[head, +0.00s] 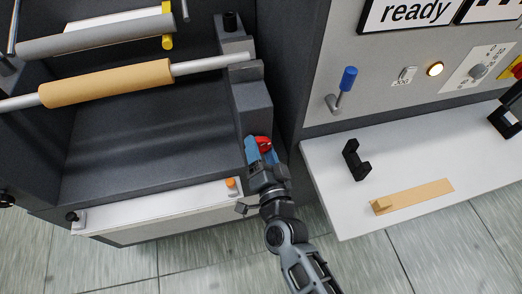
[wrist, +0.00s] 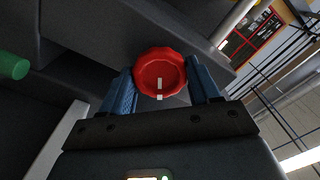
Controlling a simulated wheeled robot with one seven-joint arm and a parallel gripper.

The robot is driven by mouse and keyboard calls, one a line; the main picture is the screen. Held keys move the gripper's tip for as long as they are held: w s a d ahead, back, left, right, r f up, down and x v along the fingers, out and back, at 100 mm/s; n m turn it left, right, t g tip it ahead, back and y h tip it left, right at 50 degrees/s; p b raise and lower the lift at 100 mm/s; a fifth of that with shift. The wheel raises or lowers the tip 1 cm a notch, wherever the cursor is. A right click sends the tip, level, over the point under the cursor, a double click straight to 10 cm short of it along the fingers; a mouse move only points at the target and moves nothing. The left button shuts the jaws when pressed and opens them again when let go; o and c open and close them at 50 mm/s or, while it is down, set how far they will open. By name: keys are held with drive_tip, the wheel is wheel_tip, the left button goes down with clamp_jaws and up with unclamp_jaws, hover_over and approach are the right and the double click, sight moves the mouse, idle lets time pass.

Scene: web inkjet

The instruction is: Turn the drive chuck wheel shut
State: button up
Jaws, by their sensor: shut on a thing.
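The drive chuck wheel is a red knob (wrist: 160,68) with scalloped edges and a white mark on its face. A second white mark lies just below it, and the two look in line. My gripper (wrist: 162,85) has its blue fingers on either side of the wheel, shut on it. In the head view the red wheel (head: 264,143) is partly hidden by my gripper (head: 258,148), at the front of the dark grey bracket beside the roller bay.
A tan roll on a grey shaft (head: 105,84) spans the bay at left. A white shelf (head: 330,205) at right holds a black bracket (head: 355,160) and a tan strip (head: 415,197). A blue-handled lever (head: 347,80) sticks out of the control panel above.

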drive_tip(key=m+b, duration=0.1)
drive_tip(key=m, duration=0.5)
drive_tip(key=shift+f+b, duration=0.1)
drive_tip(key=shift+b, duration=0.3)
drive_tip(key=m+b, duration=0.1)
drive_tip(key=m, duration=0.4)
drive_tip(key=shift+m, duration=0.4)
drive_tip(key=o, duration=1.1)
drive_tip(key=shift+c, duration=0.2)
drive_tip(key=b+v, duration=0.2)
drive_tip(key=v, duration=0.6)
drive_tip(key=shift+w, duration=0.1)
